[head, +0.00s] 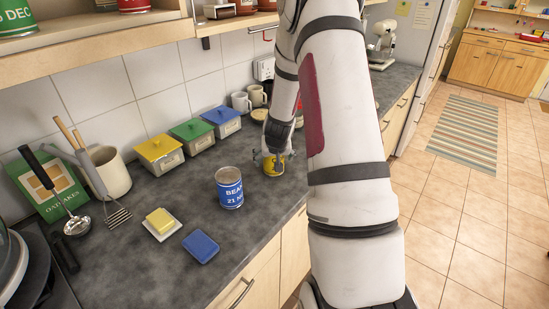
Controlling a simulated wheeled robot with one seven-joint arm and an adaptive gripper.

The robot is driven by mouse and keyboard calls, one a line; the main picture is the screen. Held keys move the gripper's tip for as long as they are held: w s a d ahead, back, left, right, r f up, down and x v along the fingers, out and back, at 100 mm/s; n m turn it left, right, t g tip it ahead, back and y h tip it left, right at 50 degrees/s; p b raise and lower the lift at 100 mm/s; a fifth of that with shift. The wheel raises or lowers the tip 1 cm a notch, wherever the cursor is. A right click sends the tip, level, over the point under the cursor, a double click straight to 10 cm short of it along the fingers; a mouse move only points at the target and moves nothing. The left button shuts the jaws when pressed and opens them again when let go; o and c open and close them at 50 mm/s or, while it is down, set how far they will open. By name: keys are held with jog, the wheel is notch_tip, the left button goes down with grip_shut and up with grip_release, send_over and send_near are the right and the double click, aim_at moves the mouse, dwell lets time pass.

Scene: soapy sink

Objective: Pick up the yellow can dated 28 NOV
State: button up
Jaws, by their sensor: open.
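A yellow can (270,168) stands on the dark counter (190,281), near its front edge. My gripper (271,157) is at the top of this can, with its open fingers close around the upper part. The gripper partly covers the can, and its date cannot be read. I cannot tell whether the fingers touch it. A blue can (230,195) marked BEANS and 21 stands to the left and nearer, apart from the gripper; the rest of its date is too small to read.
Yellow, green and blue lidded boxes (192,135) line the wall behind, with mugs (241,102) farther right. A butter dish (161,223) and a blue sponge (201,246) lie at the left front. A utensil crock (110,172) stands farther left. A shelf (90,42) overhangs the counter.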

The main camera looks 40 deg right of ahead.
jog(key=shift+x, duration=1.35)
jog(key=c, duration=1.7)
jog(key=shift+r, duration=0.1)
